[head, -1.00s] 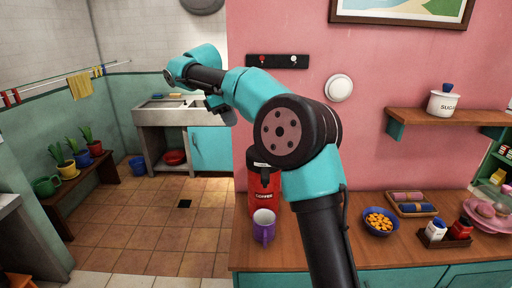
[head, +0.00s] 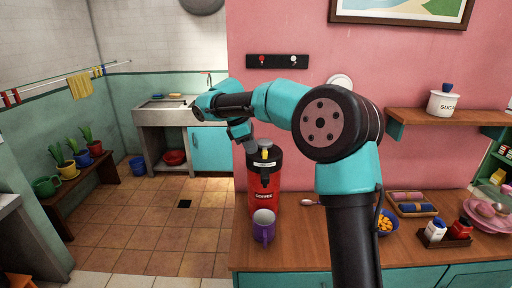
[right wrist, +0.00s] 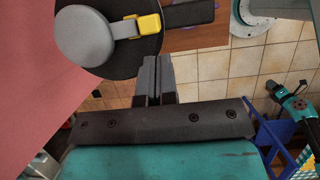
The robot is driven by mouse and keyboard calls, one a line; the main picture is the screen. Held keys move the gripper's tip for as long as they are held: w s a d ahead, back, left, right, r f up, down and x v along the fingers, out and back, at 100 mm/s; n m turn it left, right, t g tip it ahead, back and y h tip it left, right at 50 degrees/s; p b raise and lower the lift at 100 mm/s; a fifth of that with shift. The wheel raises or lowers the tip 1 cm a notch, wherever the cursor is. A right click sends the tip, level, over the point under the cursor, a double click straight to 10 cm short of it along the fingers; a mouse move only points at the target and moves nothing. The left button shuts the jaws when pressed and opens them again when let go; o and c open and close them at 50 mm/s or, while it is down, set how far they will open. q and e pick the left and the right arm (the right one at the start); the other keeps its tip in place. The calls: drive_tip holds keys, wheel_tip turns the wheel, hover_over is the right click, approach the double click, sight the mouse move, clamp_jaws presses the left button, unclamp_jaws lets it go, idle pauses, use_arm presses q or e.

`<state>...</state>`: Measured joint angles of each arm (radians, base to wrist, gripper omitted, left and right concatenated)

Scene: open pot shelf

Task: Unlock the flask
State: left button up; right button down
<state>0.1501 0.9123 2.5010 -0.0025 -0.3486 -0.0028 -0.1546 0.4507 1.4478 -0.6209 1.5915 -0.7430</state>
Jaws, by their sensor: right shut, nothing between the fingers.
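The flask (head: 265,198) is red with a black top and a COFFEE label, standing upright on the wooden counter. In the right wrist view its black lid (right wrist: 112,62) carries a grey round button (right wrist: 85,38) and a yellow latch (right wrist: 149,25), with a black handle (right wrist: 190,12) beyond. The yellow latch also shows in the head view (head: 265,153). My right gripper (head: 249,146) is at the upper left of the flask's top. In the right wrist view its fingers (right wrist: 152,66) are together and empty, close to the lid's edge near the latch; contact cannot be told. My left gripper is not seen.
To the right are a blue bowl (head: 388,222), partly behind my arm, rolled cloths on a tray (head: 414,213) and a small caddy (head: 446,241). The pink wall is close behind the flask.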

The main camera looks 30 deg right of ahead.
sight(265, 152)
drive_tip(key=shift+s+d, duration=0.35)
drive_tip(key=shift+d, duration=0.35)
drive_tip(key=shift+s+d, duration=0.45)
drive_tip(key=shift+d, duration=0.25)
drive_tip(key=shift+s+d, duration=0.4)
drive_tip(key=shift+d, duration=0.3)
drive_tip(key=shift+a, duration=0.15)
drive_tip(key=w+a, duration=0.2)
drive_tip(key=a, duration=0.1)
drive_tip(key=shift+w+a, duration=0.1)
drive_tip(key=shift+a, duration=0.05)
drive_tip(key=v, duration=1)
